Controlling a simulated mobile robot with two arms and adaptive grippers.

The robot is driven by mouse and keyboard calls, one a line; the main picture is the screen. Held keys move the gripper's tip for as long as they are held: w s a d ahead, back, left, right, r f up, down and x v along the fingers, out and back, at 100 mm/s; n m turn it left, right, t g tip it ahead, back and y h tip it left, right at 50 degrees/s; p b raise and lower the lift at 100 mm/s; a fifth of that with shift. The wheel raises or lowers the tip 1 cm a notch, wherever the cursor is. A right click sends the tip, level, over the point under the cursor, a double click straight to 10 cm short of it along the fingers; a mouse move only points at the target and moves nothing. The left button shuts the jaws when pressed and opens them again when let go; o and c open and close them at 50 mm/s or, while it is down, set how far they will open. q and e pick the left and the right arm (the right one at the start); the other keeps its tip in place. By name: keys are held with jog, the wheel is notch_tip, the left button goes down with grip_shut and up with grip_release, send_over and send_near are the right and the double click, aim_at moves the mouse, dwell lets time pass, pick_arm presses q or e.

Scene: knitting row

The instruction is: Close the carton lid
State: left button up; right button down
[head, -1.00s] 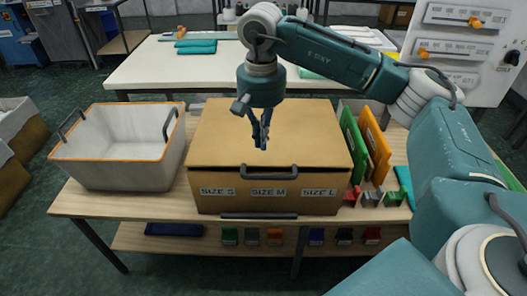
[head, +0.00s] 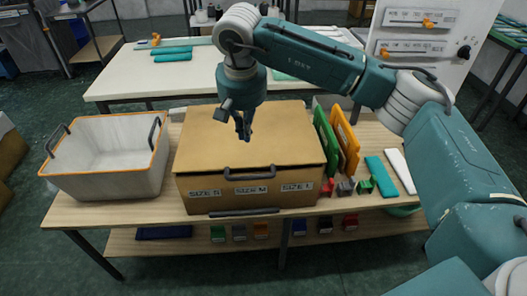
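The brown carton (head: 215,200) stands on the wooden table, with size labels S, M and L on its front. Its lid (head: 200,135) lies over the top, flat or nearly so, with a dark handle (head: 250,173) at the front edge. A thin dark line runs under that edge; I cannot tell whether the lid is fully down. My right gripper (head: 244,136) points down over the middle of the lid, holding nothing visible. Its fingers look close together, but whether they are shut is unclear. I cannot tell whether they touch the lid. My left gripper is not in view.
A grey bin with an orange rim (head: 105,200) stands left of the carton. Green (head: 326,140) and orange (head: 345,140) panels stand close on its right, with small blocks and a teal strip (head: 381,176) beyond. A white table (head: 130,75) is behind.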

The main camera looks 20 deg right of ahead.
jog(key=p, duration=0.3)
send_near(247, 166)
jog(key=s+f, duration=0.1)
jog(key=f, duration=0.1)
jog(key=f+p, duration=0.1)
jog(key=f, duration=0.1)
jog(key=s+f+p, duration=0.1)
jog(key=shift+a+f, duration=0.15)
jog(key=shift+a, duration=0.2)
jog(key=shift+f, duration=0.1)
notch_tip(247, 166, down, 3)
jog(key=b, duration=0.3)
jog(key=shift+s+b, duration=0.2)
jog(key=shift+b, duration=0.2)
jog(key=shift+s, duration=0.2)
